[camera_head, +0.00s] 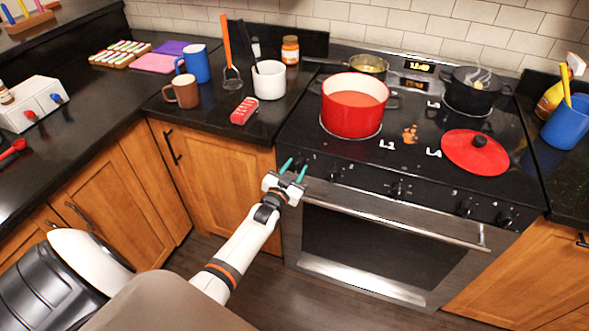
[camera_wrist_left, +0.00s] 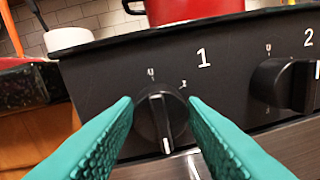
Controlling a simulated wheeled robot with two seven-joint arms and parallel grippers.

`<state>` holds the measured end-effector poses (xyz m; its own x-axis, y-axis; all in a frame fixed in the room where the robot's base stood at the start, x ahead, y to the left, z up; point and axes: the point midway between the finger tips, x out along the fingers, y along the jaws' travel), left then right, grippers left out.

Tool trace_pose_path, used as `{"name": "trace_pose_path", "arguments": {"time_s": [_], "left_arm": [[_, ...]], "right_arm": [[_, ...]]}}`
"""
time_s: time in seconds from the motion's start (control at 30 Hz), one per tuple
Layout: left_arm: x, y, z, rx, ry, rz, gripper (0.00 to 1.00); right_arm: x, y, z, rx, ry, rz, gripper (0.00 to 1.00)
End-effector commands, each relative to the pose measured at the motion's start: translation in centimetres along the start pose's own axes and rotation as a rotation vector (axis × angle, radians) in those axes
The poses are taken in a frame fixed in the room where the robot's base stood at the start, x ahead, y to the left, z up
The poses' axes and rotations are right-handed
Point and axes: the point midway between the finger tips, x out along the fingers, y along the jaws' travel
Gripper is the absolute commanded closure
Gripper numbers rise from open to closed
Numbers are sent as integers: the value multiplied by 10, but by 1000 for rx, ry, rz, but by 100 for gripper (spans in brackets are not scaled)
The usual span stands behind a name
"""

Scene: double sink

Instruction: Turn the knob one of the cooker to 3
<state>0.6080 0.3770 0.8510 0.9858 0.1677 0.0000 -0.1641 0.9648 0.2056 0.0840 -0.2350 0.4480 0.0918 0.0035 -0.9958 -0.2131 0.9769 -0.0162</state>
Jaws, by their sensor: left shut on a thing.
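The cooker (camera_head: 330,243) stands right of the middle in the head view, with a row of black knobs on its front panel. In the left wrist view knob one (camera_wrist_left: 159,122) sits below the printed "1". Its white line runs nearly upright, the brighter end pointing down. Small marks around it are too blurred to read. My left gripper (camera_head: 294,168), with teal fingers, is at the left end of the panel. In the wrist view my left gripper (camera_wrist_left: 160,104) is shut on knob one, a finger on each side. My right gripper is not in view.
Knob two (camera_wrist_left: 285,82) is close on the right. A red pot (camera_head: 354,112) stands on the hob above, with a red lid (camera_head: 475,152) to its right. The oven handle (camera_head: 400,215) runs below the knobs. The floor in front is clear.

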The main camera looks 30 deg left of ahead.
Motion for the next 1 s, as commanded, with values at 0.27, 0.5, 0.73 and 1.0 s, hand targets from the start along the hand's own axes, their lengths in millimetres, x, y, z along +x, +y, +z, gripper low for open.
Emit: {"name": "trace_pose_path", "arguments": {"time_s": [0.27, 0.5, 0.73, 1.0], "left_arm": [[-1, -1, -3, 6, 7, -2, 85], [-1, -1, -2, 5, 5, -2, 40], [-1, 0, -1, 4, 2, -1, 40], [-30, 0, -2, 4, 3, -1, 40]], "right_arm": [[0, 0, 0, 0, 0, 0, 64], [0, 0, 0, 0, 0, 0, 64], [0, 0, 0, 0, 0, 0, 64], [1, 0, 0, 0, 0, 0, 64]]}}
